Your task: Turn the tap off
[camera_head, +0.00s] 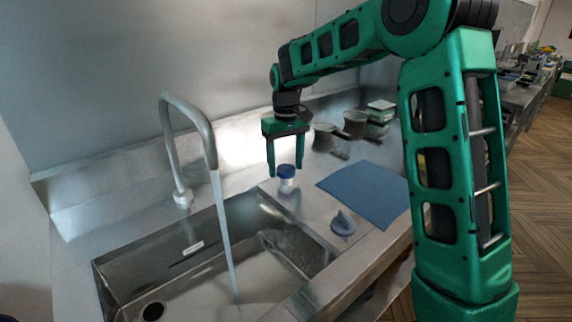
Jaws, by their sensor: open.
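The tap (172,133) is a tall grey gooseneck spout at the back left of the sink (150,262). A stream of water (222,225) runs from its mouth down into the basin. I cannot clearly make out a handle on the tap. My green gripper (285,170) is open, its two fingers pointing down, to the right of the tap and apart from it. No object shows held between the fingers. A small jar with a blue lid (287,171) appears just under or behind the fingertips; I cannot tell how close.
A blue-grey finned object (343,223) sits on the counter at the sink's right edge. A blue mat (365,193) lies right of the jar. Pots (355,123) and stacked containers (380,110) stand behind it. A grey wall (170,45) rises behind the sink.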

